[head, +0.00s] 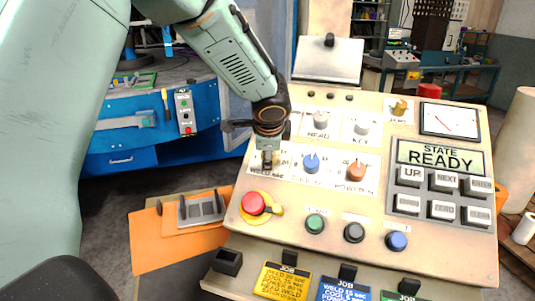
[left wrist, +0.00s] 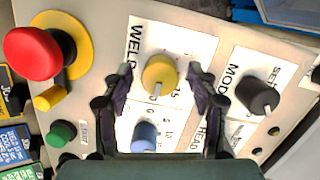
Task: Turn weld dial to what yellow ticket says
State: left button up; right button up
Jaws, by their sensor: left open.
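The weld dial, a yellow knob (left wrist: 158,74) with a pale pointer mark, shows in the left wrist view on a white label plate. In the head view it is mostly hidden under my left gripper (head: 267,158). My left gripper is open; in the left wrist view its dark fingers (left wrist: 160,88) stand on both sides of the yellow knob, with gaps visible. The yellow ticket (head: 282,282) stands at the console's front edge under a black clip; its weld line is too small to read surely. My right gripper is not in view.
The blue knob (head: 311,163) and orange power knob (head: 356,170) sit right of the weld dial. A red emergency button (head: 253,203) is below it. Blue (head: 343,291) and green (head: 403,296) tickets stand beside the yellow one. The screen (head: 440,156) reads STATE READY.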

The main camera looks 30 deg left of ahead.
pick_arm(q)
jog(key=v, duration=1.1)
jog(key=shift+r, duration=0.15)
jog(key=shift+s, duration=0.1)
